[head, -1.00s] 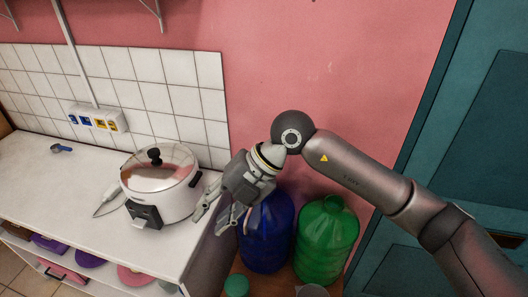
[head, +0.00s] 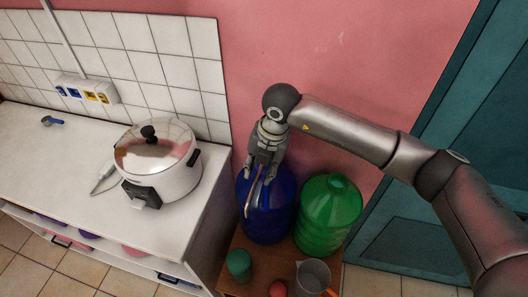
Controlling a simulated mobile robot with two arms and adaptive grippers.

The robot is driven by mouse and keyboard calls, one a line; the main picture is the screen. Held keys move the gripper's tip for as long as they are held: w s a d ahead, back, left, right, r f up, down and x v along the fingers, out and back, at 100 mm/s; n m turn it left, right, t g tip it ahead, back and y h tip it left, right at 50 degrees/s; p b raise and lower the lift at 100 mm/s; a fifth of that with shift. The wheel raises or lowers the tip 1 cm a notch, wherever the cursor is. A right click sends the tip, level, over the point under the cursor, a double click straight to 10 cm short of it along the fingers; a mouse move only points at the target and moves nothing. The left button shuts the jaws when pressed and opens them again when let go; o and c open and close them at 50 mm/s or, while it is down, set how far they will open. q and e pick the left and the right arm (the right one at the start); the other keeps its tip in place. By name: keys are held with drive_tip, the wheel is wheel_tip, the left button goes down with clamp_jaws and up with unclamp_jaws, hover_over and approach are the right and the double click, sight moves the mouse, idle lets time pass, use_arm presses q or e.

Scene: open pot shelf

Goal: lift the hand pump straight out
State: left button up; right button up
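A blue water bottle (head: 272,222) stands on a low wooden stand, beside a green bottle (head: 329,215). My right gripper (head: 254,196) hangs in front of the blue bottle's upper part, fingers pointing down and slightly left. It covers the bottle's neck. My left gripper is not in view.
The wooden stand (head: 243,250) also holds a green cup (head: 239,264), a clear jug (head: 312,276) and a red round item (head: 278,289). A white cooker (head: 160,165) sits on the white counter (head: 70,170) at left. A teal door (head: 470,130) is at right.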

drive_tip(key=shift+a+f, duration=0.2)
drive_tip(key=shift+f, duration=0.85)
drive_tip(key=c, duration=0.4)
clamp_jaws()
drive_tip(key=shift+o, duration=1.3)
unclamp_jaws()
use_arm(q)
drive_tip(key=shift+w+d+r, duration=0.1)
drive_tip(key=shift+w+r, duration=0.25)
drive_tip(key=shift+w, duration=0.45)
use_arm(e)
drive_tip(key=shift+o, duration=0.6)
